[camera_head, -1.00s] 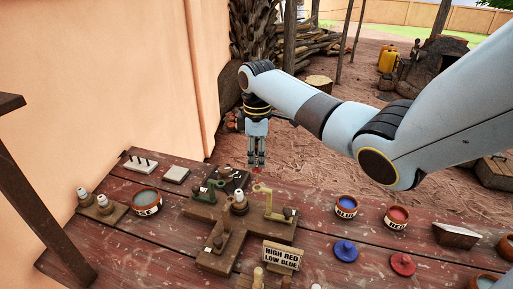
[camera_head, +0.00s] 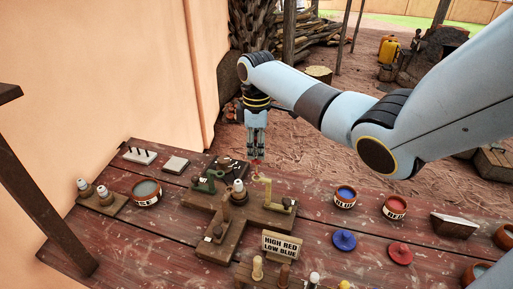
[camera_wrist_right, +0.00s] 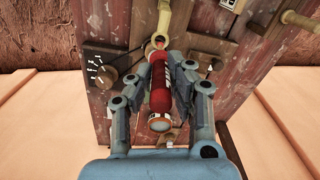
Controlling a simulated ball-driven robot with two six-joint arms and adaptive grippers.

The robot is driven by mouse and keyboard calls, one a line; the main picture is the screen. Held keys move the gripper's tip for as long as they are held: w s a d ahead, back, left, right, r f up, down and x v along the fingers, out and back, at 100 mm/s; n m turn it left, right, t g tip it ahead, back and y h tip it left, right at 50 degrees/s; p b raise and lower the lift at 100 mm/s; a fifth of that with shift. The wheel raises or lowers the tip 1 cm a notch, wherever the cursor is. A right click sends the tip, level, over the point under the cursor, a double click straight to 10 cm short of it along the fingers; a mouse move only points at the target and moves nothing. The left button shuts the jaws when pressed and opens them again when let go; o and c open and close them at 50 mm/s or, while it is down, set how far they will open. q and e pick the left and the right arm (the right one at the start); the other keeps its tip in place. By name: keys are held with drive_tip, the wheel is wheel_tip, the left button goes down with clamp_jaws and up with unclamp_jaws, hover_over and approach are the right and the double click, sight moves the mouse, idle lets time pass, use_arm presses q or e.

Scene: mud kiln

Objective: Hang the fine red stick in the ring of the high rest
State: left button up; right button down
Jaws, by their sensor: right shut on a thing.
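My right gripper (camera_head: 256,154) is shut on the fine red stick (camera_wrist_right: 160,88), which hangs upright above the table. In the head view only a small red tip shows below the fingers. In the right wrist view the stick has a pale end cap and lies between the two fingers. A tan rest with a ring on top (camera_head: 264,180) stands just below the gripper; its arm (camera_wrist_right: 164,18) also shows beyond the stick's far end. I cannot tell whether the tip touches the ring. A green rest (camera_head: 208,181) stands to the left. My left gripper is not in view.
A sign (camera_head: 282,246) reads "HIGH RED LOW BLUE". A capped peg (camera_head: 239,190) stands between the rests. A blue pot (camera_head: 346,196) and a red pot (camera_head: 395,207) stand to the right, their lids nearer. A grey pot (camera_head: 146,192) stands left.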

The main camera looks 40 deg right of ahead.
sight(257, 162)
drive_tip(key=shift+f, duration=0.2)
drive_tip(key=shift+f, duration=0.45)
drive_tip(key=shift+f, duration=0.15)
idle(0.4)
drive_tip(key=shift+f+b, duration=0.5)
drive_tip(key=shift+f, duration=0.1)
drive_tip(key=shift+f, duration=0.2)
drive_tip(key=shift+f+b, duration=0.3)
drive_tip(key=shift+f, duration=0.2)
drive_tip(key=shift+f, duration=0.15)
drive_tip(key=shift+f, duration=0.25)
